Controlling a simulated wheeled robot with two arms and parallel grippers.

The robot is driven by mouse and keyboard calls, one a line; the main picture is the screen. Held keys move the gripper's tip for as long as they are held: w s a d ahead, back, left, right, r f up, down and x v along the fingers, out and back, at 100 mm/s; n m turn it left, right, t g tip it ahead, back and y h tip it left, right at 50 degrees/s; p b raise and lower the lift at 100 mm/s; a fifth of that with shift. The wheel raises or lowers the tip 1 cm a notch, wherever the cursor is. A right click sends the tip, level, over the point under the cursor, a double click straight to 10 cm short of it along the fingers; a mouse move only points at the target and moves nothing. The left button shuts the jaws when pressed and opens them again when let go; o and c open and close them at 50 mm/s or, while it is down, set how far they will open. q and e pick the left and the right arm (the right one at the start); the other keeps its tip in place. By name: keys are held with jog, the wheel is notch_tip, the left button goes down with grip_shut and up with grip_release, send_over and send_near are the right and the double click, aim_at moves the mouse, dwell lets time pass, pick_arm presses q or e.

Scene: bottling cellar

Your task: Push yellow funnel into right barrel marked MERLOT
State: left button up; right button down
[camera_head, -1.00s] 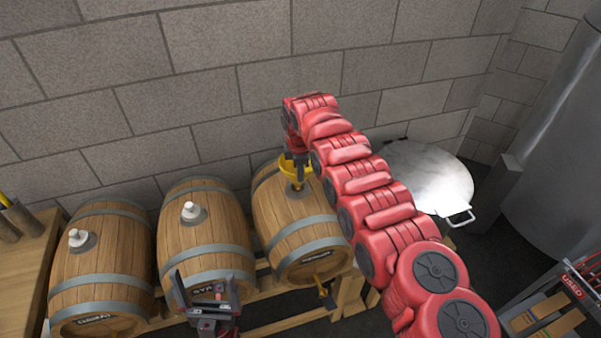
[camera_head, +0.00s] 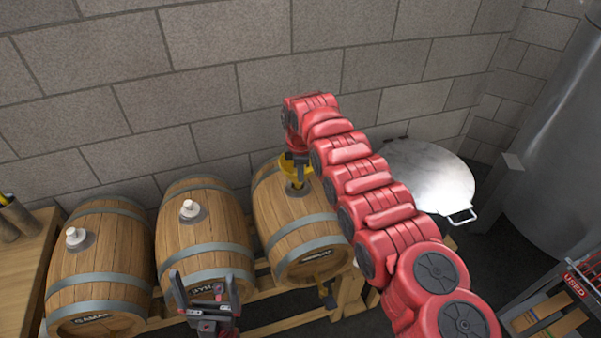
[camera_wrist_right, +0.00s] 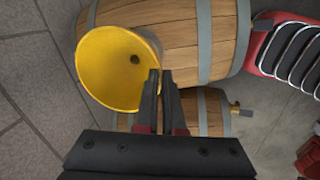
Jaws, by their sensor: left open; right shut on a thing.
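The yellow funnel (camera_head: 288,167) is at the top of the right barrel (camera_head: 300,224), over its dark bung area. The barrel's label is too small to read surely. My right gripper (camera_head: 299,177) is beside the funnel and partly covers it. In the right wrist view the funnel (camera_wrist_right: 108,70) shows its wide mouth and a dark hole. My right gripper (camera_wrist_right: 160,76) is shut on its rim there. How deep the spout sits is hidden. My left gripper (camera_head: 205,286) is open and empty, low in front of the middle barrel.
The middle barrel (camera_head: 205,240) and left barrel (camera_head: 100,262) each have a white bung on top. A block wall stands close behind. A metal lid (camera_head: 430,178) and a grey tank (camera_head: 555,150) are at right. A wooden bench (camera_head: 28,262) is at far left.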

jog(key=shift+f+b, duration=1.05)
jog(key=shift+f, duration=0.45)
dwell(0.4)
jog(key=c, duration=0.9)
grip_release()
jog(key=shift+c, duration=0.2)
jog(key=o, duration=0.5)
notch_tip(320, 180, up, 8)
jog(key=shift+p, duration=0.7)
